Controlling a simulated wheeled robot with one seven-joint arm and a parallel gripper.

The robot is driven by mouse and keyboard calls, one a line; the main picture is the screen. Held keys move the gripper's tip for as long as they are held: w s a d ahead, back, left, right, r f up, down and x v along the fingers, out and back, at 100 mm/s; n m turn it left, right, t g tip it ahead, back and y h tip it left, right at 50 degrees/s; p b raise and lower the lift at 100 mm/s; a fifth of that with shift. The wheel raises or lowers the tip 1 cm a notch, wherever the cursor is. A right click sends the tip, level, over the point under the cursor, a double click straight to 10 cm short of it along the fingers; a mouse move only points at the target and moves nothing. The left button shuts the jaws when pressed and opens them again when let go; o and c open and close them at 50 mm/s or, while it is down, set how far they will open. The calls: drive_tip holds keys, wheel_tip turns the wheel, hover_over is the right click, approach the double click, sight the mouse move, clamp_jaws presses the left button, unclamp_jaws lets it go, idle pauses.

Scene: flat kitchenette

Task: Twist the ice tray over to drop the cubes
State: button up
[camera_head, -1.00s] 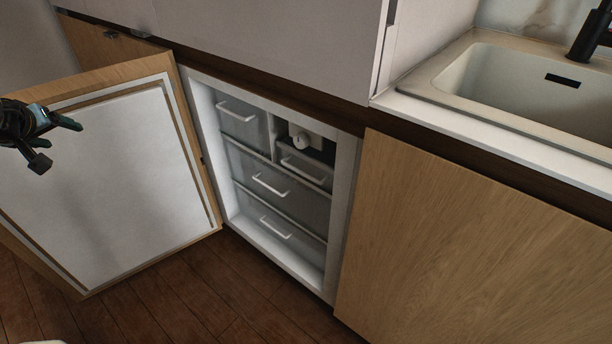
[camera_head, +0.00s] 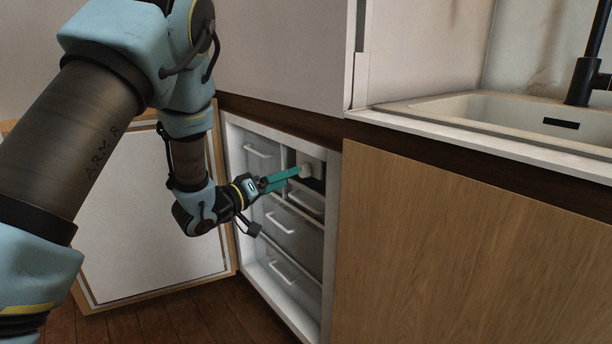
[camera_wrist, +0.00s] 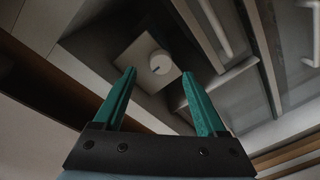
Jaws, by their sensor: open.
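A white round knob (camera_head: 307,170) sits in the upper right recess of the open freezer. In the wrist view the knob (camera_wrist: 160,63) is on a light square plate, between and beyond my fingertips. My gripper (camera_head: 294,174) is open, with its two green fingers pointing at the knob. The wrist view shows the open fingers (camera_wrist: 159,73) with nothing held between them. I cannot tell whether they touch the knob. I see no ice cubes, and I cannot make out the tray itself.
Drawers with white handles (camera_head: 280,222) fill the freezer around and below the recess. The open freezer door (camera_head: 130,230) stands to the left, behind my arm. A wooden cabinet front (camera_head: 450,250) is at the right, under the counter and sink (camera_head: 480,108).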

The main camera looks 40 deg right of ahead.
sight(303, 177)
drive_tip(key=d, duration=0.7)
drive_tip(key=shift+w, duration=0.25)
drive_tip(key=shift+c, duration=0.3)
clamp_jaws()
